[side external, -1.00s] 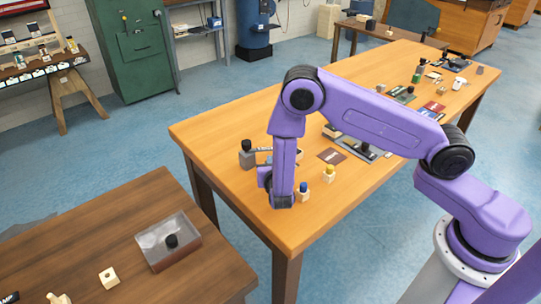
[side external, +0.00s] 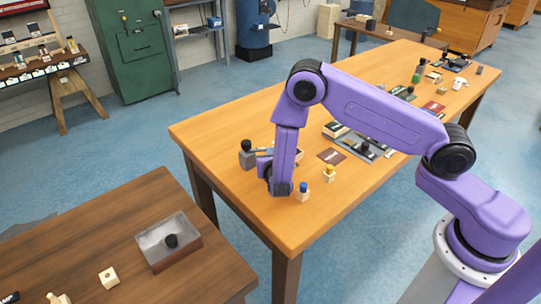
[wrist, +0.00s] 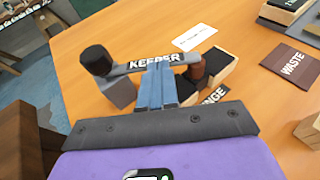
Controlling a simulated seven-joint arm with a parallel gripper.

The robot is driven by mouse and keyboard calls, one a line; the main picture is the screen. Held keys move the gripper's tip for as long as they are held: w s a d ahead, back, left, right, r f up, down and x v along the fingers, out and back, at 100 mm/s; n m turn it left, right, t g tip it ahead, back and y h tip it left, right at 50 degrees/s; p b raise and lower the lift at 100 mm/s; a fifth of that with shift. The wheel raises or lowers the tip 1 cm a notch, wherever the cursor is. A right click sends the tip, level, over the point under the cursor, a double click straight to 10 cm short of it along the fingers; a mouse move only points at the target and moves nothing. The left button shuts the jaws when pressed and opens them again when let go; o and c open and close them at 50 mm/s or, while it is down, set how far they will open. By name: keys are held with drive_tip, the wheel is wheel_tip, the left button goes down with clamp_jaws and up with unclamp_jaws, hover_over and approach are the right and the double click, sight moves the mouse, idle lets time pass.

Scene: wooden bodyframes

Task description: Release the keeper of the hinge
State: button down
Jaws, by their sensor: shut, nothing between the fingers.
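The keeper (wrist: 160,63) is a grey bar lettered KEEPER in the wrist view. Its left end has a black knob (wrist: 96,59) and a grey block; its right end is by a reddish-brown peg (wrist: 195,70). The black knob also shows in the side view (side external: 246,145), left of my wrist. My gripper (wrist: 157,72) is shut and empty, its blue-grey fingers in front of the bar's middle. I cannot tell whether they touch it. A dark label ending in NGE (wrist: 214,95) is partly hidden by my gripper. In the side view my arm hides the fingertips.
A wooden block with a dark top (wrist: 220,70) stands right of the peg. A white card (wrist: 194,37) lies behind the bar. A WASTE mat (wrist: 291,63) lies at right. Blue-topped (side external: 303,191) and yellow-topped (side external: 329,173) pieces stand right of my wrist.

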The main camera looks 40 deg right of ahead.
drive_tip(key=shift+w+d, duration=0.15)
drive_tip(key=shift+d, duration=0.15)
drive_tip(key=shift+w+d, duration=0.5)
drive_tip(key=shift+d, duration=0.2)
drive_tip(key=shift+w+d, duration=0.95)
drive_tip(key=shift+w, duration=0.3)
drive_tip(key=shift+w+d+n+t+y, duration=0.2)
drive_tip(key=shift+w+n+t+y, duration=0.1)
drive_tip(key=shift+n+y, duration=0.35)
drive_tip(key=shift+w+a+y, duration=0.1)
drive_tip(key=shift+w+y, duration=0.15)
drive_tip(key=shift+w, duration=1.6)
drive_tip(key=shift+w+d+n+t+y, duration=0.2)
drive_tip(key=shift+n+t+y, duration=0.2)
drive_tip(key=shift+n+y, duration=0.15)
drive_tip(key=shift+w+a+n+t+y, duration=0.2)
drive_tip(key=shift+w+n+y, duration=0.2)
drive_tip(key=shift+n+y, duration=0.2)
drive_tip(key=shift+w+a+n+t+y, duration=0.2)
drive_tip(key=shift+w+n+y, duration=0.15)
drive_tip(key=shift+n+y, duration=0.25)
